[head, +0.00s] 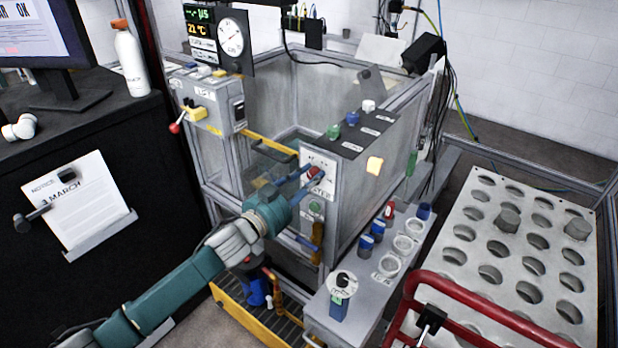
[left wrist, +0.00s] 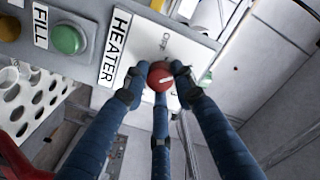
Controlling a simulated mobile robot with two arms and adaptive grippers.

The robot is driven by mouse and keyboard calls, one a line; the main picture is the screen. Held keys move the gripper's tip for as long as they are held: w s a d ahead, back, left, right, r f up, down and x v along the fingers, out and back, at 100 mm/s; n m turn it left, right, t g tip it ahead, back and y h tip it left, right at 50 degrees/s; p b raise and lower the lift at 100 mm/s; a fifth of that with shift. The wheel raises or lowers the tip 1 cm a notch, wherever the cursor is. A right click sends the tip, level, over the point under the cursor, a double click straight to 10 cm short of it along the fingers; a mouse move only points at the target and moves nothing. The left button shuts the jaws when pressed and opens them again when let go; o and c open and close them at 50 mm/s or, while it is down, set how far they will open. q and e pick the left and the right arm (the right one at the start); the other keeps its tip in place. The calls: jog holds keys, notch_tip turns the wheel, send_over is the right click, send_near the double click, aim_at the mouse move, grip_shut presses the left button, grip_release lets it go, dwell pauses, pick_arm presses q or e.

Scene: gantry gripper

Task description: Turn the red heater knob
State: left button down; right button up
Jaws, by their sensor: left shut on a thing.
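The red heater knob (left wrist: 160,76) is round with a white pointer line and sits on a white plate labelled HEATER (left wrist: 115,48). An OFF mark shows above it in the left wrist view, and the pointer slants toward the upper right there. My left gripper (left wrist: 159,84) has its blue fingers closed around the knob, two at its sides and one below. In the head view the knob (head: 314,172) shows as a small red spot between the fingertips of my left gripper (head: 309,178), on the front of the tank frame. My right gripper is not in view.
A green FILL button (left wrist: 67,39) sits beside the heater plate. The open grey tank (head: 290,95) stands behind. A control box with a red-tipped lever (head: 176,127) is to the left. A perforated rack (head: 520,225) and a red rail (head: 470,295) are at right.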

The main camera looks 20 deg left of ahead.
pick_arm(q)
jog(key=shift+r+m, duration=0.1)
jog(key=shift+m, duration=1.1)
jog(key=c, duration=1.4)
grip_release()
jog(key=shift+s, duration=0.1)
jog(key=shift+s+a, duration=0.1)
jog(key=shift+s, duration=0.2)
jog(key=v, duration=1.1)
